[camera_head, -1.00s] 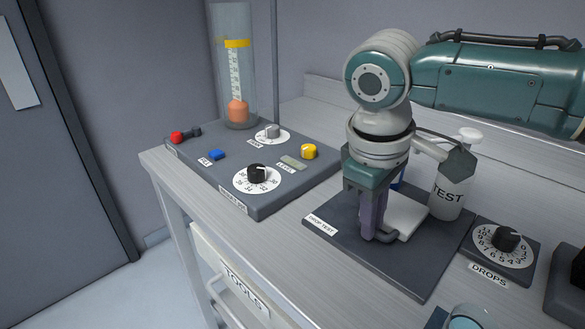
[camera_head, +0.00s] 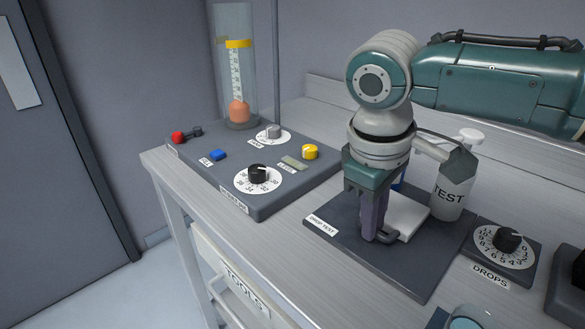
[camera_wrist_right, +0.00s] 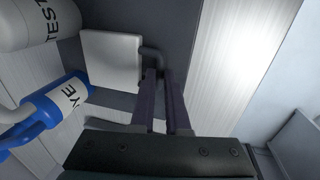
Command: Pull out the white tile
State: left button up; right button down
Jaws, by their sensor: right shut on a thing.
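The white tile (camera_head: 408,215) lies flat on the dark drop test plate (camera_head: 420,270). It also shows in the right wrist view (camera_wrist_right: 111,60). A dark bent handle (camera_head: 388,237) sticks out from its near side, and this handle shows in the right wrist view (camera_wrist_right: 154,56). My right gripper (camera_head: 369,236) points down over the plate and is shut on the handle. Its two purple-grey fingers (camera_wrist_right: 161,78) stand either side of the handle end. Part of the tile is hidden behind the gripper in the head view. My left gripper is not in view.
A DROPS dial (camera_head: 506,241) is to the right. A control panel (camera_head: 225,181) with knobs and a glass column (camera_head: 236,75) is left. The plate's front is clear.

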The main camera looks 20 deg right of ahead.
jog(key=shift+s+a+r+p, duration=0.15)
jog(key=shift+a+r+p, duration=0.05)
jog(key=shift+a+p, duration=0.2)
jog(key=s+a+p, duration=0.1)
jog(key=a, duration=0.1)
jog(key=s+a+p, duration=0.1)
jog(key=a+p, duration=0.1)
jog(key=a, duration=0.1)
jog(key=s+a+p, duration=0.1)
jog(key=a, duration=0.1)
jog(key=shift+a+p, duration=0.15)
jog(key=shift+p, duration=0.15)
jog(key=shift+a+f, duration=0.1)
jog(key=shift+f, duration=0.05)
jog(key=c, duration=0.9)
grip_release()
jog(key=r, duration=0.3)
jog(key=a+r+p, duration=0.1)
jog(key=r, duration=0.5)
jog(key=shift+s+a+r+p, duration=0.35)
jog(key=shift+s, duration=0.05)
